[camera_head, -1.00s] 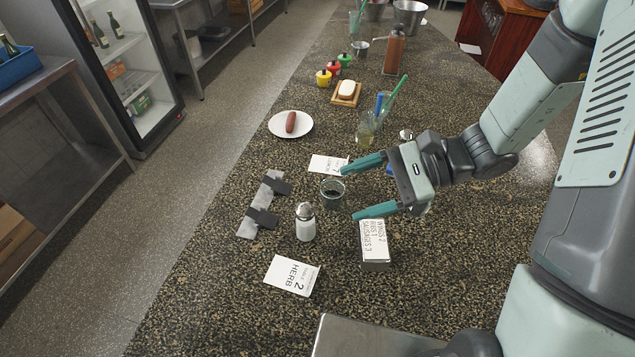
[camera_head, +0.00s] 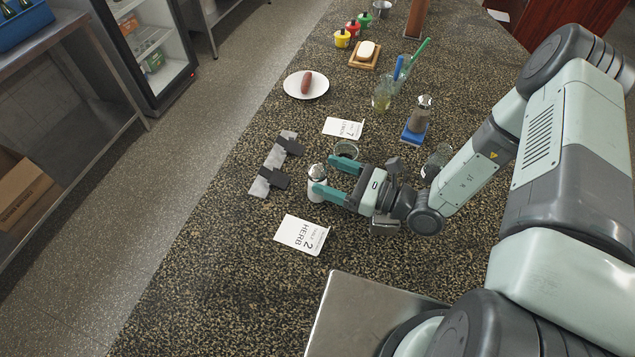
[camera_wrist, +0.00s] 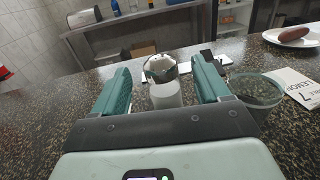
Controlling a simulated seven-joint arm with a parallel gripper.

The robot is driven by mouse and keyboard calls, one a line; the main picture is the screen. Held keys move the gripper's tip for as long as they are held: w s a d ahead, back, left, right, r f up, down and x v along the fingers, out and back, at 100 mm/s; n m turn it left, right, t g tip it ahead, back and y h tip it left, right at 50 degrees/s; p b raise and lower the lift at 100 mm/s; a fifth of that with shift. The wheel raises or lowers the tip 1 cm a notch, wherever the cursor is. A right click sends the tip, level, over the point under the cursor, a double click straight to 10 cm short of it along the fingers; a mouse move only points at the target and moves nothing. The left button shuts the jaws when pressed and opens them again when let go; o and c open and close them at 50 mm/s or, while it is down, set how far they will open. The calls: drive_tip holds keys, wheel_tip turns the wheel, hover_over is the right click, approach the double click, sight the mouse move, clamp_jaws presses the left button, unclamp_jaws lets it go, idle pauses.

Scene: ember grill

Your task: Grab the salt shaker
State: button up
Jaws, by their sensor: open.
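The salt shaker (camera_head: 316,181) is a small white shaker with a silver top, upright on the speckled counter. In the wrist view the shaker (camera_wrist: 166,93) stands between the two teal fingers, a little nearer the left-right middle. My gripper (camera_head: 338,180) is open, low over the counter, with its fingers reaching left toward the shaker. In the head view one fingertip overlaps the shaker's lower side; I cannot tell whether it touches. The open fingers also show in the wrist view (camera_wrist: 165,88).
A glass bowl (camera_head: 346,150) stands close beside the far finger. A HERB card (camera_head: 302,234) lies nearer, and a LEMON card (camera_head: 343,128) farther off. Grey strips with dark pieces (camera_head: 273,169) lie left of the shaker. A metal-topped surface (camera_head: 350,305) is at the near edge.

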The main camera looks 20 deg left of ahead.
sight(309, 168)
drive_tip(key=a, duration=0.5)
drive_tip(key=shift+w+a+r, duration=0.1)
drive_tip(key=shift+w+a, duration=0.25)
drive_tip(key=shift+c, duration=0.2)
clamp_jaws()
